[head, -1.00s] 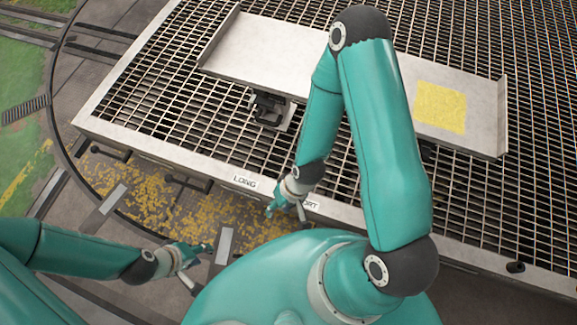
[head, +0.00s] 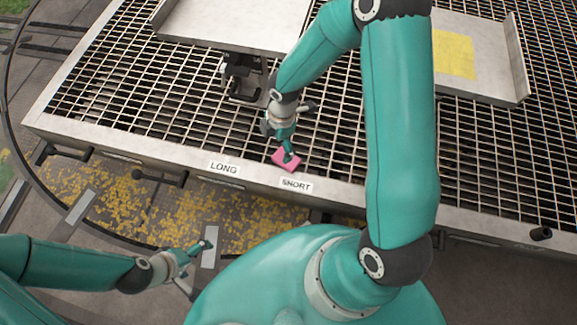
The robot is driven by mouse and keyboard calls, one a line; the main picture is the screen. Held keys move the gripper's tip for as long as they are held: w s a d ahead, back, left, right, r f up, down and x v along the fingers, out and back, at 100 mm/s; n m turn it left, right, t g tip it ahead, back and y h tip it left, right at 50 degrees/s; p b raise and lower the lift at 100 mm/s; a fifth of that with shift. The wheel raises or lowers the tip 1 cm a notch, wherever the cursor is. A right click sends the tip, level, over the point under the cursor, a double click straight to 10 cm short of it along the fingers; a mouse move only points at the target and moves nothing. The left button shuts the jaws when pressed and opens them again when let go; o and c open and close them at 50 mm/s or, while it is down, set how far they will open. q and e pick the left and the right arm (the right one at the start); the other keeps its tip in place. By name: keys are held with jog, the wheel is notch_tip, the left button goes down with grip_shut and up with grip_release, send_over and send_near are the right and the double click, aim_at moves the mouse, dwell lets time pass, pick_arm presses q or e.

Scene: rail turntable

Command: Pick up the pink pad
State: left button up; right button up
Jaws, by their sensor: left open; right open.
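The pink pad (head: 280,157) lies on the grated table near its front edge, just behind the SHORT label (head: 296,185). My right gripper (head: 296,132) is open right over the pad. One finger overlaps the pad in the picture and covers part of it; I cannot tell whether they touch. My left gripper (head: 199,268) is open and empty, low in front of the table over the yellow-flecked floor, well away from the pad.
A LONG label (head: 224,168) is on the table's front edge. A dark clamp-like fitting (head: 240,70) stands below the tray. Dark handles (head: 158,177) stick out along the front edge.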

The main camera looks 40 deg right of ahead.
jog(key=w+d+f+n+h+b, duration=0.1)
jog(key=w+d+n+h+b, duration=0.1)
jog(key=d+n, duration=0.25)
jog(key=b, duration=0.4)
send_over(278, 157)
jog(key=s+d, duration=0.2)
jog(key=d, duration=0.1)
jog(key=shift+m, duration=0.25)
jog(key=f, duration=1)
jog(key=shift+w+a+f, duration=0.1)
jog(key=shift+a+f, duration=0.1)
jog(key=shift+a+f+b, duration=0.15)
jog(key=shift+f+b, duration=0.55)
jog(key=shift+f, duration=0.8)
jog(key=shift+a+f+b, duration=0.1)
jog(key=shift+f+b, duration=0.55)
jog(key=shift+f, duration=0.8)
jog(key=c, duration=0.8)
pick_arm(q)
notch_tip(278, 157, down, 10)
jog(key=shift+f, duration=0.2)
pick_arm(e)
jog(key=shift+r, duration=0.1)
jog(key=shift+r, duration=0.1)
